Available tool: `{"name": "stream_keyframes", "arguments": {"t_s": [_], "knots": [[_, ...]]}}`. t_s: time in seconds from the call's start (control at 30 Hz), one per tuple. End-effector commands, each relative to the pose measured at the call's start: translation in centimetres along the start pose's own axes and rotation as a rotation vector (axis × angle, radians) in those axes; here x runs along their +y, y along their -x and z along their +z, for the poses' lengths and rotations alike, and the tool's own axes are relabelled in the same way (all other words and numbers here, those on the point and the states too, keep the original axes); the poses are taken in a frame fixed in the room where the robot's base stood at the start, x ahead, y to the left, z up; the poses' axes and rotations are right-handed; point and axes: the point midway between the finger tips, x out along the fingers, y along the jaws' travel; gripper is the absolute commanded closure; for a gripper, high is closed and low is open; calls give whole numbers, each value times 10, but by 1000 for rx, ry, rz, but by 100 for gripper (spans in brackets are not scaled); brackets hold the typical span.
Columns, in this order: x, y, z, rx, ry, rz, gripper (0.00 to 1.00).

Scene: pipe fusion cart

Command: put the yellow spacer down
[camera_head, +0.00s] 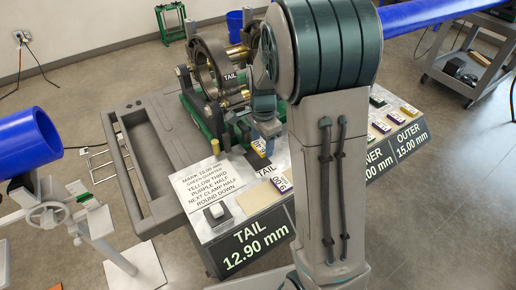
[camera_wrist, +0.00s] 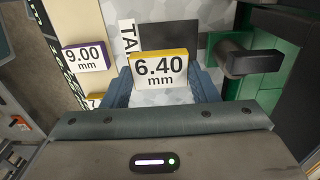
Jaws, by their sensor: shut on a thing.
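The yellow spacer (camera_wrist: 158,68), marked 6.40 mm, sits between the two blue fingers of my gripper (camera_wrist: 163,88) in the wrist view, and the gripper is shut on it. In the head view the yellow spacer (camera_head: 260,148) shows under my gripper (camera_head: 264,132), above the grey cart top by the TAIL label. I cannot tell whether its underside touches the surface. A dark pad (camera_wrist: 170,36) lies just beyond it in the wrist view, beside the white TAIL label (camera_wrist: 128,38).
A purple spacer (camera_wrist: 86,57) marked 9.00 mm stands left of my gripper, with a partly hidden spacer (camera_wrist: 94,102) nearby. A black knob (camera_wrist: 250,60) on green machinery is close on the right. An instruction sign (camera_head: 208,183) and TAIL 12.90 mm panel (camera_head: 250,243) are in front.

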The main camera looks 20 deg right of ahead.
Motion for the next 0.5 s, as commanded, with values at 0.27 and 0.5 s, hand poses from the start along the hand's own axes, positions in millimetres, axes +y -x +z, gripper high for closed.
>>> {"name": "stream_keyframes", "arguments": {"t_s": [0.27, 0.5], "knots": [[-14, -16, 6, -1, 0, 2, 68], [-14, -47, 6, -1, 0, 1, 68]]}}
